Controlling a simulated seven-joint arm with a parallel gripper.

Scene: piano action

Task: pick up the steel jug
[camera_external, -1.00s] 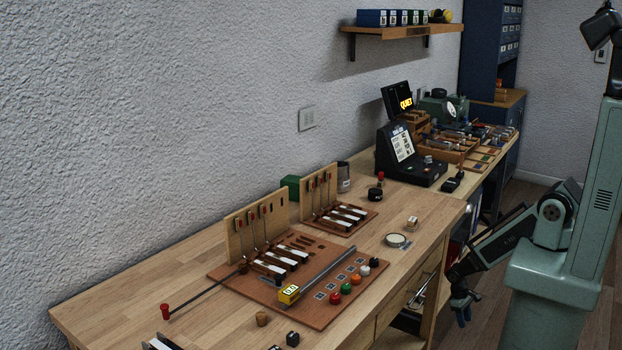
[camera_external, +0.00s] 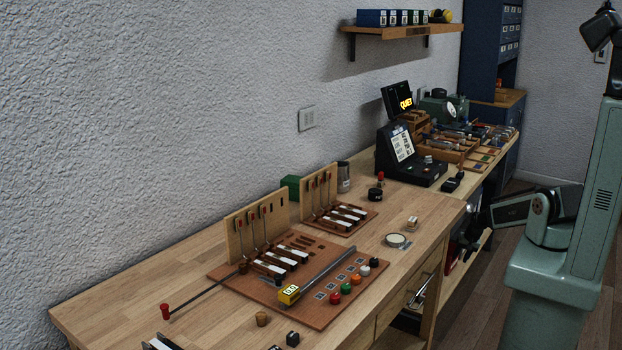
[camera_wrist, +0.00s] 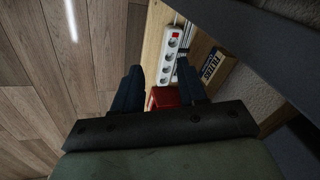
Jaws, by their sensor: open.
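A grey metal cylinder that looks like the steel jug (camera_external: 343,177) stands upright on the bench near the wall, just behind the smaller wooden key model. It is partly hidden by that model's upright board and is not in the wrist view. My gripper (camera_wrist: 160,68) shows in the wrist view with two dark fingers apart and nothing held between them. In the external view, it is at the right front side of the bench, low by the shelf, far from the jug; its fingers are hard to make out there.
In the wrist view, a white power strip (camera_wrist: 172,48), a red object (camera_wrist: 164,97) and a labelled box (camera_wrist: 214,65) lie beyond the fingers. On the bench, a green box (camera_external: 291,187), a black terminal (camera_external: 407,160) and a round dish (camera_external: 396,240) surround the jug area.

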